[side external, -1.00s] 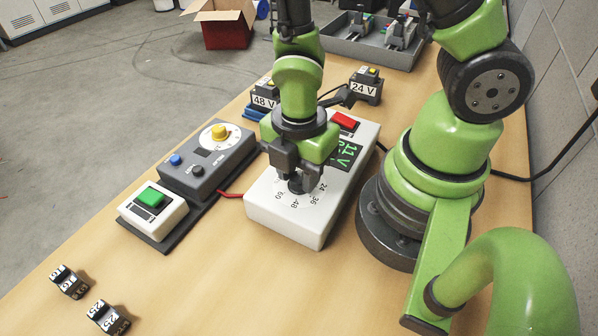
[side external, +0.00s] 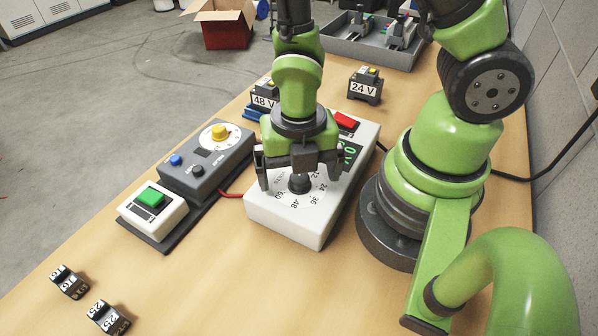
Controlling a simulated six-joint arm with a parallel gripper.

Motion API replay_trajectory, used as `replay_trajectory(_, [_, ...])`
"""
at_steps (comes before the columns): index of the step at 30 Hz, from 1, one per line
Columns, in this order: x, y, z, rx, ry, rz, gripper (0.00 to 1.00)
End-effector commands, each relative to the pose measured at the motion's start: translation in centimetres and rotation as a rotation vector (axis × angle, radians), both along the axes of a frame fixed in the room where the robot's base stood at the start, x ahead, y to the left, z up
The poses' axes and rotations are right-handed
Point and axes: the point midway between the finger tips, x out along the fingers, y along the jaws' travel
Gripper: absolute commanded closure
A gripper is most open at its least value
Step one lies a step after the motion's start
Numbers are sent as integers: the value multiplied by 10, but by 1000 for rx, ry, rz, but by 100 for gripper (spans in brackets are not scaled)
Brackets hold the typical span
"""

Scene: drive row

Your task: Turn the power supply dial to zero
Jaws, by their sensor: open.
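The power supply is a white box (side external: 318,236) on the table, with a black dial knob (side external: 299,184) on its top. Numbers such as 24, 36, 48 and 60 ring the knob. Its dark display (side external: 350,153) shows green digits, partly hidden by my gripper; I cannot read them fully. My gripper (side external: 299,172) is open just over the dial, its fingers spread apart on either side of the knob and clear of it. Which number the knob points to is too small to tell.
A red switch (side external: 345,121) is on the power supply's far end. A grey box with a yellow knob (side external: 218,132) and a green-button box (side external: 150,197) stand left. 48 V (side external: 264,101) and 24 V (side external: 364,87) blocks stand behind. Small blocks (side external: 107,317) lie front left.

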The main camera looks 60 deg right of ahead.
Motion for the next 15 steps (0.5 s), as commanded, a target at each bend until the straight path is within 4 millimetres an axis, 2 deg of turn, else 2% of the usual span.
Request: replay_trajectory(15, [1, 0, 42, 1, -4, -1, 0])
